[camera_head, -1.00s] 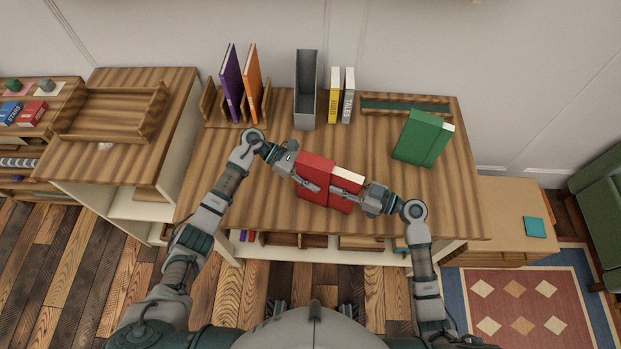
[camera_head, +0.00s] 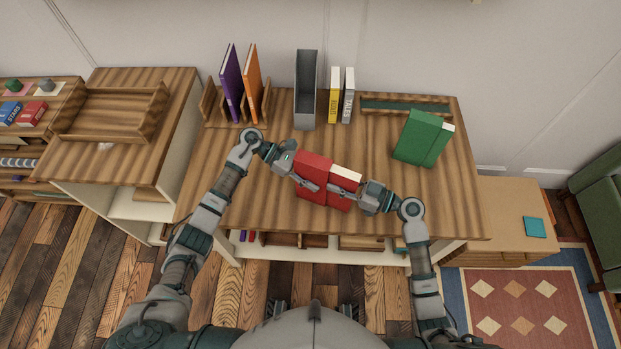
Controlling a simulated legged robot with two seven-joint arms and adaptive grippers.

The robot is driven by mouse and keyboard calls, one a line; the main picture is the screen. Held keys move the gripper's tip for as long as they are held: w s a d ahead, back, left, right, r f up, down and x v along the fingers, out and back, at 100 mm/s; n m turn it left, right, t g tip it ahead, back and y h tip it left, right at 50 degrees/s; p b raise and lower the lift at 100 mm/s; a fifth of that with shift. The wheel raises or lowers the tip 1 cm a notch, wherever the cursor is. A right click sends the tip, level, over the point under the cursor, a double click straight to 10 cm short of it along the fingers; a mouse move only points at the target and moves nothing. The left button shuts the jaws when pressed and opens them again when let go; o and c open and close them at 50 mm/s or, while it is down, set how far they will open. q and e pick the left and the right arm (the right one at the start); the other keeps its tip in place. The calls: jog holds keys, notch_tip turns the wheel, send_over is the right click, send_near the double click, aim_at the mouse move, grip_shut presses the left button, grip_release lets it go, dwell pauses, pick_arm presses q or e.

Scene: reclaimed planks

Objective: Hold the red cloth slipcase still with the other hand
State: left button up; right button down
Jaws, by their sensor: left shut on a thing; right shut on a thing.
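The red cloth slipcase (camera_head: 314,164) stands at the middle of the wooden desk, slightly turned. My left gripper (camera_head: 313,186) is shut on its left part, with a finger across the near face. A red book with a cream page edge (camera_head: 346,173) sits at the slipcase's right side and sticks out to the right. My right gripper (camera_head: 338,188) is shut on this book from the right. The fingers hide part of both things, and I cannot tell how deep the book sits in the slipcase.
Behind stand a purple book (camera_head: 231,83) and an orange book (camera_head: 252,82) in a wooden rack, a grey file holder (camera_head: 306,90), a yellow book (camera_head: 333,96) and a grey-white book (camera_head: 347,96). A green slipcase (camera_head: 418,138) stands right. The desk's left front is clear.

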aim_at(328, 179)
pick_arm(q)
jog(key=shift+s+d, duration=0.3)
jog(key=shift+d, duration=0.1)
pick_arm(e)
jog(key=shift+w+a+r, duration=0.15)
jog(key=shift+a+r, duration=0.05)
jog(key=shift+a, duration=0.65)
pick_arm(q)
jog(key=shift+s, duration=0.1)
pick_arm(e)
jog(key=shift+x, duration=0.8)
pick_arm(q)
grip_shut()
pick_arm(e)
jog(key=shift+w, duration=0.1)
pick_arm(q)
grip_release()
pick_arm(e)
jog(key=c, duration=0.6)
grip_release()
pick_arm(q)
jog(key=shift+a, duration=0.15)
grip_shut()
pick_arm(e)
jog(key=shift+d, duration=0.15)
jog(key=shift+d, duration=0.1)
